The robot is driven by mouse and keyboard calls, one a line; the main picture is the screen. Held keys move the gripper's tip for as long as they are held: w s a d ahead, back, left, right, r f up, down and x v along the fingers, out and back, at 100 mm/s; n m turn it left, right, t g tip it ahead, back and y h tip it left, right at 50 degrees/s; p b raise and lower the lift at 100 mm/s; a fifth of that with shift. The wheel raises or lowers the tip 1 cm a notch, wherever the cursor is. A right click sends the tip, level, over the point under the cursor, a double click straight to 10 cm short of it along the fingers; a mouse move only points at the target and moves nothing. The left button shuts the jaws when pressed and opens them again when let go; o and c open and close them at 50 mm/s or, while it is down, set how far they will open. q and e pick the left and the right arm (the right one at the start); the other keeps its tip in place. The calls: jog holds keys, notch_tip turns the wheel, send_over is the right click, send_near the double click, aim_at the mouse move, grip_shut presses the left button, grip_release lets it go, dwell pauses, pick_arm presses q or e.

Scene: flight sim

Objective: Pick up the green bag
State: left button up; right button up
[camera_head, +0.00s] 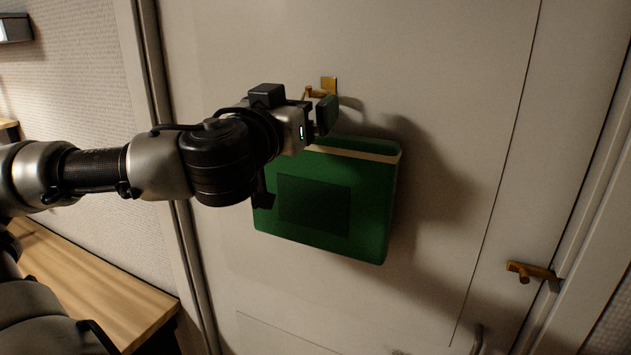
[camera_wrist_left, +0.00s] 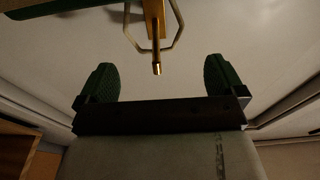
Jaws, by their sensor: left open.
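The green bag (camera_head: 365,205) hangs against a pale door below a brass hook (camera_head: 328,88). It has a darker square patch on its front, and my left arm hides its upper left part. My left gripper (camera_head: 322,113) is just below the hook, at the bag's top edge. In the left wrist view the gripper (camera_wrist_left: 160,80) is open, with nothing between its two dark green finger pads. The hook (camera_wrist_left: 156,45) points toward the gap between them, and a thin pale loop, apparently the bag's handle, surrounds it. A green strip of the bag (camera_wrist_left: 55,8) shows at the upper left. My right gripper is out of view.
The door (camera_head: 450,70) fills the middle of the head view. A second brass hook or latch (camera_head: 530,271) sits near its right edge. A wooden counter (camera_head: 95,285) stands at the lower left. The space right of the bag is clear.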

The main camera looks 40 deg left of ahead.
aim_at(317, 92)
pick_arm(q)
jog(key=shift+w+d, duration=0.1)
jog(key=shift+w, duration=0.6)
jog(key=p+x, duration=0.3)
jog(key=shift+w, duration=0.2)
jog(key=shift+w+a+r+p, duration=0.1)
jog(key=shift+w+a+p, duration=0.25)
jog(key=shift+w+p, duration=0.25)
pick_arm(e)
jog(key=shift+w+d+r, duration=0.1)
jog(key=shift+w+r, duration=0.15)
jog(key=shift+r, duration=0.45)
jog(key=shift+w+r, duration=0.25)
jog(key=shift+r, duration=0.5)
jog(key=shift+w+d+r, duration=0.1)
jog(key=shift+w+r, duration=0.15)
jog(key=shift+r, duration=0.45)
pick_arm(q)
jog(key=shift+w, duration=0.1)
jog(key=c, duration=1.4)
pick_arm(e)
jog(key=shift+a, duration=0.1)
